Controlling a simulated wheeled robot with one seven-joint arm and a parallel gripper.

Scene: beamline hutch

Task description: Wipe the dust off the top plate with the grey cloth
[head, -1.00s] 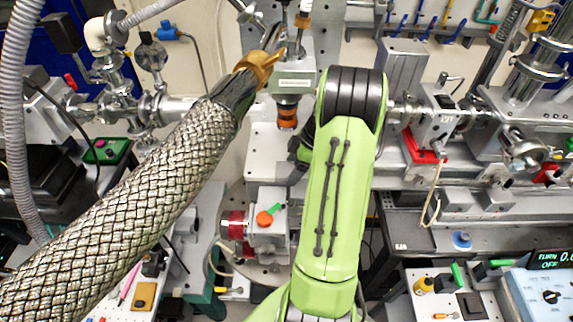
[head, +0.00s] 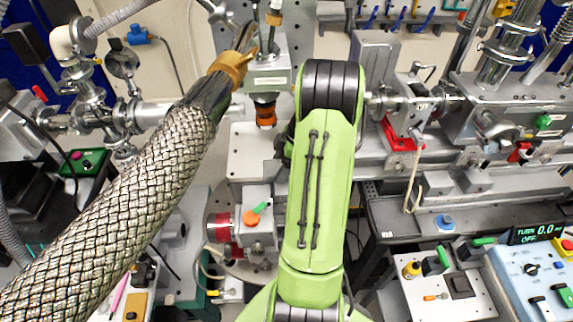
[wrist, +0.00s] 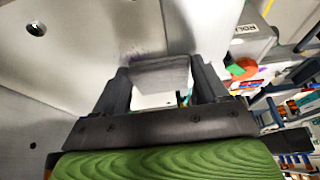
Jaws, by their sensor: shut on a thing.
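My gripper (wrist: 161,78) shows in the wrist view, its two dark fingers closed on a flat grey piece, which looks like the grey cloth (wrist: 158,74). A broad pale grey plate surface (wrist: 85,35) lies beyond the fingers in the wrist view, with a dark hole near its upper left. I cannot tell whether the cloth touches it, and I cannot make out dust for certain. In the head view my green arm hides the gripper and cloth. A pale plate (head: 248,150) shows there, left of the arm.
A braided metal hose (head: 130,220) with a brass-coloured collar crosses the left of the head view, close to the arm. An orange knob with a green lever (head: 251,218) sits below the plate. A blue-grey control box (head: 530,285) stands at lower right.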

